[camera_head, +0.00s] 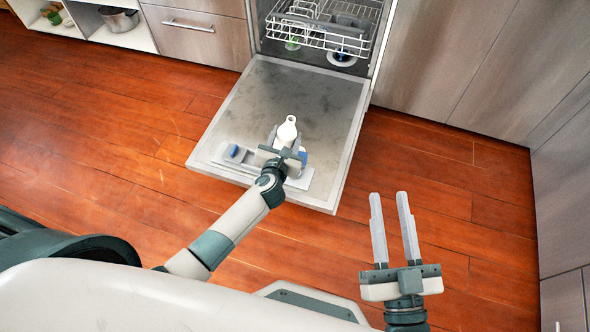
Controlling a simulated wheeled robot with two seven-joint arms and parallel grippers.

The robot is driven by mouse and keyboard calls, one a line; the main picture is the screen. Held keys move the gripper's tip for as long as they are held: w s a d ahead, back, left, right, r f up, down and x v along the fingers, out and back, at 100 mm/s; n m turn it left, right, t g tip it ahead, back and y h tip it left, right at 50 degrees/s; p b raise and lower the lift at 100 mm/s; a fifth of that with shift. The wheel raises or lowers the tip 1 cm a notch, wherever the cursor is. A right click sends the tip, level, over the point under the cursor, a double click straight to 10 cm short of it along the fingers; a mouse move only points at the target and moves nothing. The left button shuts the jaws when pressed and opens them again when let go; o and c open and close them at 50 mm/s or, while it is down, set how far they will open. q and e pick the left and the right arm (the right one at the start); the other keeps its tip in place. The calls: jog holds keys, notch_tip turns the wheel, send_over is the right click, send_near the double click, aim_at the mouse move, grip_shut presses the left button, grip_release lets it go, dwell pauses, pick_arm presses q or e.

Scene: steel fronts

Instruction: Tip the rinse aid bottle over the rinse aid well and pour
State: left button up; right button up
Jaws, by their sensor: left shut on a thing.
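The rinse aid bottle (287,130) is white with a narrow top. My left gripper (284,148) is shut on it and holds it over the open dishwasher door (310,92), above the dispenser panel. The bottle looks roughly upright; its exact tilt is hard to judge from above. The rinse aid well cannot be made out; my gripper and the bottle cover part of the panel. My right gripper (394,228) is open and empty, to the right of the door over the floor.
The dishwasher's wire rack (318,35) stands inside behind the door. Wooden cabinet fronts (450,60) stand on the right, and a drawer (198,35) and open shelves with a pot (119,19) are at the back left. The wooden floor around the door is clear.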

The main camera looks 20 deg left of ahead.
pick_arm(q)
jog(key=shift+r+p, duration=0.85)
jog(key=shift+r, duration=0.2)
